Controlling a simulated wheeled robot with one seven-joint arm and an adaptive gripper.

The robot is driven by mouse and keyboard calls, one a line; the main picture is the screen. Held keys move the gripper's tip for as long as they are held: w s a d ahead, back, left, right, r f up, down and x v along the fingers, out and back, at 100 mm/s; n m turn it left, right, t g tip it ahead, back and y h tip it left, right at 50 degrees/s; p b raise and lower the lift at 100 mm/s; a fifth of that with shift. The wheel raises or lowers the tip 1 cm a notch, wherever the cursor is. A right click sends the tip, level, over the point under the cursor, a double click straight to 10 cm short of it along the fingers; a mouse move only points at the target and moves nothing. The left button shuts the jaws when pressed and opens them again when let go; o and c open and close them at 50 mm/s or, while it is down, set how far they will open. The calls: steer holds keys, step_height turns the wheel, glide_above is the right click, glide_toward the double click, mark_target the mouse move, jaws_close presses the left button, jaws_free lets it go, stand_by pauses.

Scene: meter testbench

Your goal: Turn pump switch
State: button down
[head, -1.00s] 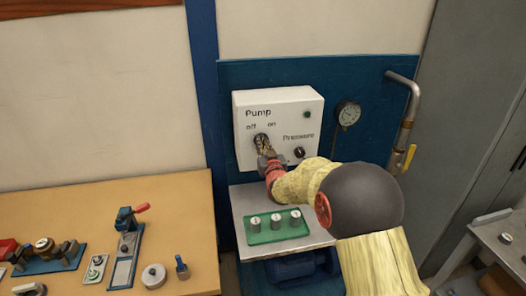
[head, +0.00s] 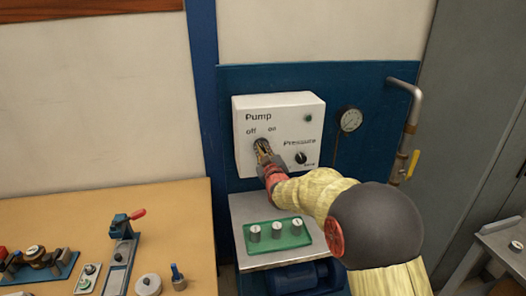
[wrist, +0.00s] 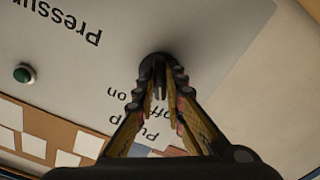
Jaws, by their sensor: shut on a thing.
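The white control box (head: 285,106) is mounted on a blue panel and carries the labels "Pump", "off", "on" and "Pressure". My gripper (head: 262,150) reaches the box just below the off and on labels. The fingers are shut on the pump switch, a dark round knob (wrist: 157,66) that shows in the wrist view between the fingertips (wrist: 162,80). The fingers hide most of the knob, so I cannot tell which way it points. The pressure knob (head: 301,158) is to the right of my gripper, apart from it.
A green tray (head: 292,242) with several metal weights stands on the shelf below the box. A round gauge (head: 350,119) and a pipe with a yellow valve handle (head: 413,163) are on the right. A wooden bench with tools (head: 160,212) is at left.

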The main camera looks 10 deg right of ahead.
stand_by(0.3)
steer(key=c, duration=1.8)
jaws_free()
steer(key=shift+c, duration=0.2)
steer(key=shift+s, duration=0.1)
steer(key=s, duration=1.1)
steer(key=shift+s, duration=0.4)
